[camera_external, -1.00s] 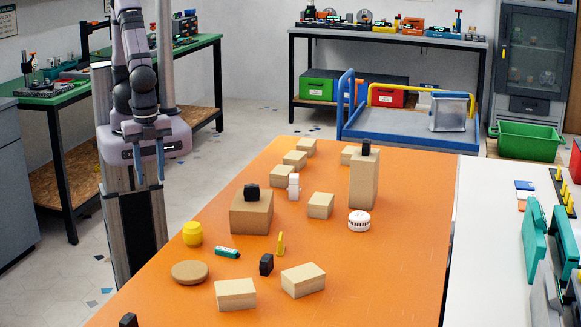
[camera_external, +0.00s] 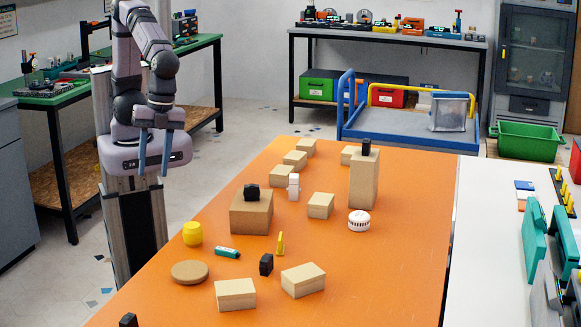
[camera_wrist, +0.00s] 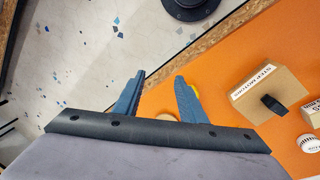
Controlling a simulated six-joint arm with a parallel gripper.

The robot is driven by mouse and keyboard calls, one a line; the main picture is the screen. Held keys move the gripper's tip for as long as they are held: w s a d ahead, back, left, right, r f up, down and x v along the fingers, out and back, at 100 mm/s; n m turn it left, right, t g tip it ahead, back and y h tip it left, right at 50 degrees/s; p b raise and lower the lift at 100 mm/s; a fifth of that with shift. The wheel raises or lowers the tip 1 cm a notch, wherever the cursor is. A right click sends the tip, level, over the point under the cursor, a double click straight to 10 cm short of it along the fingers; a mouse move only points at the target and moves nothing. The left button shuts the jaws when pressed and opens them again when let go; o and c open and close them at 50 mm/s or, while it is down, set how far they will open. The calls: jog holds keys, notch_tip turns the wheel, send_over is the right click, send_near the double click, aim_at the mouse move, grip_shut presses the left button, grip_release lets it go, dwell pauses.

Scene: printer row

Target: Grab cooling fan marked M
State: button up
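Several small black blocks that could be cooling fans show in the external view: one on a cardboard box (camera_external: 252,192), one on a tall box (camera_external: 366,147), one on the orange table (camera_external: 266,264), and one cut off at the bottom edge (camera_external: 128,320). No M mark is readable on any of them. My gripper (camera_external: 154,160) is open and empty, left of and above the table's left edge. In the wrist view my gripper (camera_wrist: 160,80) has its two blue fingers apart.
The orange table (camera_external: 340,285) holds several cardboard boxes, a yellow pot (camera_external: 192,233), a round brown disc (camera_external: 189,271), a teal tube (camera_external: 227,252), a yellow clip (camera_external: 280,244), a white bottle (camera_external: 294,186) and a white round tin (camera_external: 359,220). The tall box (camera_external: 364,182) rises highest.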

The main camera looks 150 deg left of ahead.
jog(key=w+a+f+m+t+h+b, duration=0.1)
jog(key=w+h+b, duration=0.1)
jog(key=w, duration=0.3)
jog(key=w+a+f+t+h+b, duration=0.1)
jog(key=w+a+b, duration=0.1)
jog(key=w, duration=0.4)
jog(key=r+m+t+h+b, duration=0.2)
jog(key=m+t+h+b, duration=0.2)
jog(key=m+t+b, duration=0.4)
send_over(267, 256)
jog(key=s+a, duration=0.4)
jog(key=shift+n+g+h, duration=0.3)
jog(key=shift+g, duration=0.1)
jog(key=f, duration=1.3)
jog(key=shift+w+a+b, duration=0.15)
jog(key=shift+a+b, duration=0.05)
jog(key=shift+b, duration=0.15)
jog(key=shift+f, duration=0.2)
jog(key=shift+p+x, duration=1.25)
jog(key=shift+x, duration=2.45)
grip_shut()
